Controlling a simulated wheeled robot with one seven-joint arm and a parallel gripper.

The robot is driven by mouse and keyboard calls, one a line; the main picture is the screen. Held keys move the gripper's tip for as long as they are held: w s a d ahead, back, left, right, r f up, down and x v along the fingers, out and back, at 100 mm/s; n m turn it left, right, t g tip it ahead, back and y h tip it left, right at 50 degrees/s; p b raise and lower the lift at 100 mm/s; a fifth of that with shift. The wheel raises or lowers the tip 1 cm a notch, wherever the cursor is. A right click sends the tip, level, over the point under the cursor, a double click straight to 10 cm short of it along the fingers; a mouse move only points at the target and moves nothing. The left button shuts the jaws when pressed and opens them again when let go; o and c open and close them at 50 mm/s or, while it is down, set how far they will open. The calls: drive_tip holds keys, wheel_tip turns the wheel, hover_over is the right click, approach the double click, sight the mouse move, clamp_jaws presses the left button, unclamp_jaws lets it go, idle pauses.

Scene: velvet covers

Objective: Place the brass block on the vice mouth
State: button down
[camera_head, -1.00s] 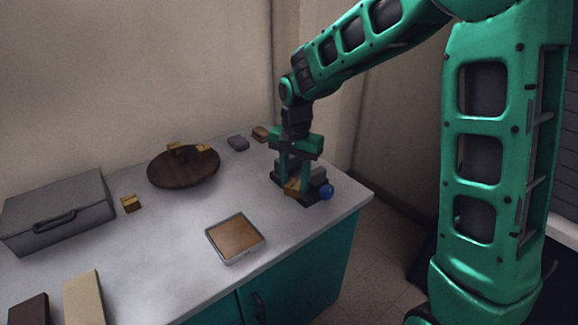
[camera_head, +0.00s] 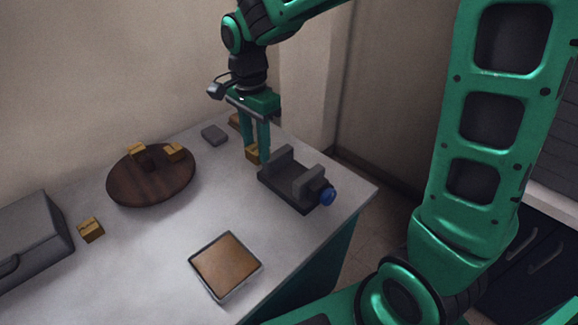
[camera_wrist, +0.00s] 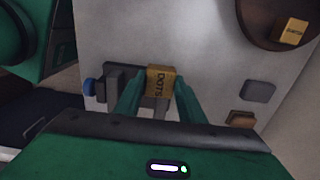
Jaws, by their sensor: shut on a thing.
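My gripper (camera_head: 257,160) is shut on a brass block (camera_head: 252,154), its fingers pointing down. In the wrist view the brass block (camera_wrist: 160,82) shows the letters DOTS and sits between the fingertips (camera_wrist: 158,90). The dark grey vice (camera_head: 277,177) with a blue knob (camera_head: 328,196) stands near the counter's right edge, its two upright jaws apart. In the head view the block is just left of the vice's rear jaw, not between the jaws. In the wrist view it overlaps the vice's end; its exact height is unclear.
Another brass block (camera_head: 90,229) lies beside a grey case (camera_head: 35,235). A round wooden board (camera_head: 150,188) bears more brass blocks. A grey block (camera_head: 214,135) and a brown block (camera_head: 235,119) lie behind. A shallow tray (camera_head: 256,279) is in front; the counter between is clear.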

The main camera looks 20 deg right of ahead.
drive_tip(key=d+f, duration=0.1)
drive_tip(key=d, duration=0.2)
drive_tip(key=d+f, duration=0.2)
drive_tip(key=d, duration=0.1)
drive_tip(key=d+f, duration=0.2)
drive_tip(key=d, duration=0.1)
drive_tip(key=shift+s+d+f, duration=0.15)
drive_tip(key=shift+s, duration=0.05)
drive_tip(key=shift+f, duration=2.05)
drive_tip(key=c, duration=1.5)
unclamp_jaws()
drive_tip(key=shift+s+f, duration=0.1)
drive_tip(key=shift+o, duration=0.2)
